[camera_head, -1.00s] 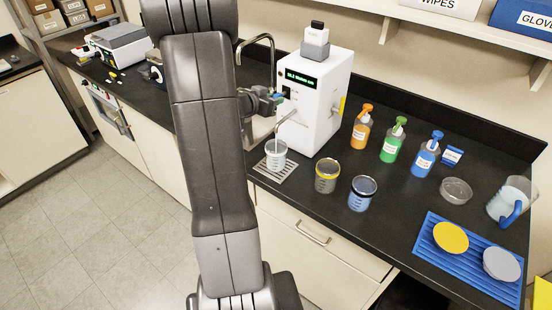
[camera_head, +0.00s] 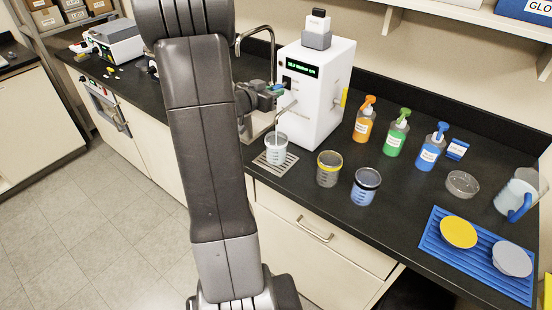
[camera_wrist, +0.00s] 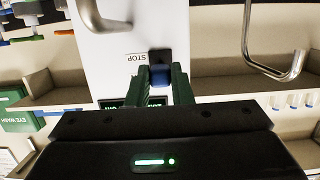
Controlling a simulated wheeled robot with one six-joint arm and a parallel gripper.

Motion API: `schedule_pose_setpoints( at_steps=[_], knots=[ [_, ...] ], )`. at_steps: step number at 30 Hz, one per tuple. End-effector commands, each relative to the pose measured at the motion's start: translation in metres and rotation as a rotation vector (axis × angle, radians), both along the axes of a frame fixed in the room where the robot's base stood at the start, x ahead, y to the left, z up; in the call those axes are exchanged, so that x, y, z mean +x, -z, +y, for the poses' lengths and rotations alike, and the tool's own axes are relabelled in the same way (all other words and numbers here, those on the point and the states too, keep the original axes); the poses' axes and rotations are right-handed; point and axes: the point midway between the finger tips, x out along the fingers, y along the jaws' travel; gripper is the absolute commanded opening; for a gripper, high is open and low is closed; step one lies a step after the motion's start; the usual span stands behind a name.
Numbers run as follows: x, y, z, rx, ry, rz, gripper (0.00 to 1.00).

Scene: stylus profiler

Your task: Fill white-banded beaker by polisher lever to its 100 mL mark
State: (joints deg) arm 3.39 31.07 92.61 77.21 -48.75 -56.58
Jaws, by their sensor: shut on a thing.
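The white-banded beaker (camera_head: 276,151) stands upright on a small drip grate below the polisher's spout (camera_head: 285,115). Its liquid level is too small to read against the marks. The polisher (camera_head: 323,100) is a white box with a lit green display. My gripper (camera_head: 277,90) is at the left front of the polisher. In the wrist view, my green fingers (camera_wrist: 160,80) are shut on the blue polisher lever (camera_wrist: 160,75), near a STOP label. The lever is mostly hidden by my gripper in the head view.
A yellow-banded beaker (camera_head: 328,172) and a dark-rimmed beaker with bluish contents (camera_head: 365,190) stand right of the grate. Orange (camera_head: 363,124), green (camera_head: 395,138) and blue (camera_head: 429,153) bottles stand behind. A blue mat (camera_head: 477,274) with two discs and a jug (camera_head: 517,195) are at the right.

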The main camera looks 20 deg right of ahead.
Motion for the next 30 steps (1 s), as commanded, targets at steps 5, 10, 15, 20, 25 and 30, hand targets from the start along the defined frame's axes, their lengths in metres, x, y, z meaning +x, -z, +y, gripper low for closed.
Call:
schedule_pose_setpoints(
  at_steps=[5, 10, 15, 20, 25, 30],
  knots=[
    [-0.0009, 0.0151, -0.0007, -0.050, 0.003, -0.037, 0.00],
    [-0.0007, 0.0192, -0.0011, -0.100, 0.002, -0.075, 0.00],
    [-0.0006, 0.0206, -0.0013, -0.141, 0.002, -0.109, 0.00],
    [-0.0006, 0.0170, -0.0012, -0.155, 0.003, -0.119, 0.00],
    [-0.0008, 0.0160, -0.0012, -0.155, 0.003, -0.119, 0.00],
    [-0.0003, 0.0215, -0.0016, -0.166, 0.002, -0.128, 0.00]
  ],
)
